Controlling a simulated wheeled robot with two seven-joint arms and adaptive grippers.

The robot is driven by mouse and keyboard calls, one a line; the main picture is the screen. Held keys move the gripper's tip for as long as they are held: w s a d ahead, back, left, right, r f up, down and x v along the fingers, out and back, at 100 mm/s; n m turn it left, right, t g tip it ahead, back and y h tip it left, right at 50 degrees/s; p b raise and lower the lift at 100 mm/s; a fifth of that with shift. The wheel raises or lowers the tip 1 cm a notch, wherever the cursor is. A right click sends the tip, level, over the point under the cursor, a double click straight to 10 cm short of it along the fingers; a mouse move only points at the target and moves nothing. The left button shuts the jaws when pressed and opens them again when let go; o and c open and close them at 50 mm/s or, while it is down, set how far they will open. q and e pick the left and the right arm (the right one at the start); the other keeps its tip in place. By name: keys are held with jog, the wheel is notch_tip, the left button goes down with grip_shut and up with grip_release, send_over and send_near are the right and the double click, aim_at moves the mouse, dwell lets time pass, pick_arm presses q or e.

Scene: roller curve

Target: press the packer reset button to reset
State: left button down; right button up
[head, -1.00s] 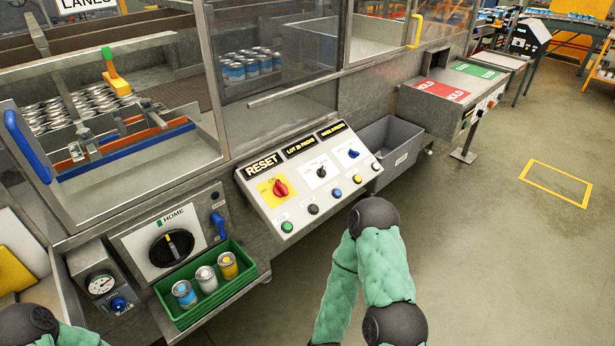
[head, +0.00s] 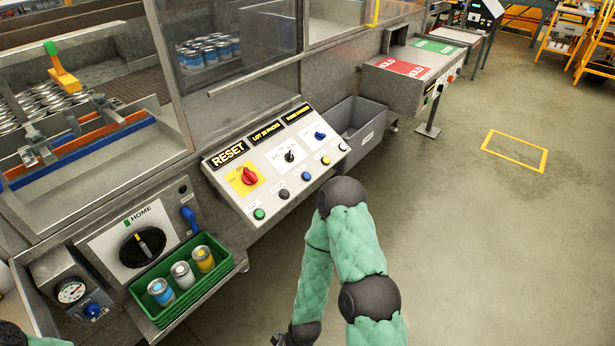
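The control panel (head: 275,165) slopes below the glass guard. Its left section carries a RESET label (head: 229,154) and a red knob (head: 249,176) on a yellow plate. Along its lower edge are a green button (head: 259,214), a black button (head: 284,193), a blue button (head: 306,176), a yellow button (head: 325,160) and a pale button (head: 342,147). My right arm, in green padding, is bent in front of the panel. Part of my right gripper (head: 290,338) shows at the bottom edge, below and apart from the panel; its fingers are mostly cut off. My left gripper is out of view.
A green tray (head: 222,279) with three cans sits left of the panel, beside the HOME dial (head: 142,247) and a gauge (head: 71,292). A grey bin (head: 368,142) stands right of the panel. A HOLD stand (head: 395,68) is farther back. Open floor lies right.

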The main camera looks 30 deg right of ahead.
grip_shut()
dwell(1.2)
